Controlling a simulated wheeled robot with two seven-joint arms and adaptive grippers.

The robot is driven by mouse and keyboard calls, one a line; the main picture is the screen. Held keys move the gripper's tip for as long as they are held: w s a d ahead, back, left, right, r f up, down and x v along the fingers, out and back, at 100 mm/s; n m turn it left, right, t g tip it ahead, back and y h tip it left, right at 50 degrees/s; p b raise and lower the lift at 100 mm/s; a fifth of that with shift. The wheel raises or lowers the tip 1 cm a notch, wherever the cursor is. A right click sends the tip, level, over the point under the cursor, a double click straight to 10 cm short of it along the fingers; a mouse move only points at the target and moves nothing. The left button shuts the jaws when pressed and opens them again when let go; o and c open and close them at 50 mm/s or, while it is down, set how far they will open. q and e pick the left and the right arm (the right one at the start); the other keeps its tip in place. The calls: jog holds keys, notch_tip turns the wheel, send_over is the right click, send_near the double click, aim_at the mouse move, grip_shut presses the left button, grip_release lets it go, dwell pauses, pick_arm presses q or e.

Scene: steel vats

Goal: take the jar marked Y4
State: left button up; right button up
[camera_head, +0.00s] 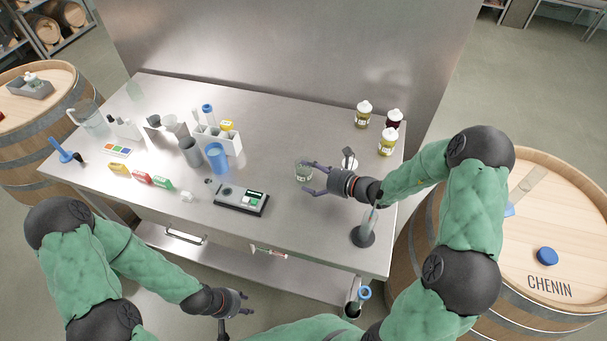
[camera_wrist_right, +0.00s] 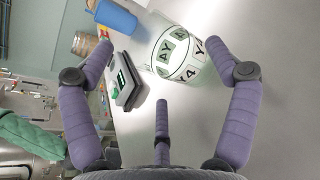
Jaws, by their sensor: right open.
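The jar marked Y4 (camera_head: 303,173) is a small clear jar standing on the steel table, left of my right gripper. In the right wrist view the jar (camera_wrist_right: 179,56) shows a white band with black "Y4" lettering. My right gripper (camera_head: 308,179) is open, its fingers reaching toward the jar. In the wrist view the jar lies between and beyond the fingertips (camera_wrist_right: 163,45), nearer the right-hand finger; I cannot tell whether they touch. My left gripper (camera_head: 236,318) is empty in front of the table, fingers apart.
A scale (camera_head: 241,198) sits left of the jar, with a blue cup (camera_head: 217,158) behind it. Three lidded jars (camera_head: 387,142) stand at the back right. A cylinder on a dark base (camera_head: 363,236) is near the right front edge. Bare table lies behind the jar.

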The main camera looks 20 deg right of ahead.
jog(key=shift+d+b+x, duration=0.25)
jog(key=shift+b+x, duration=0.4)
jog(key=shift+x, duration=2.65)
jog(key=shift+w+f, duration=0.1)
jog(key=shift+f, duration=0.05)
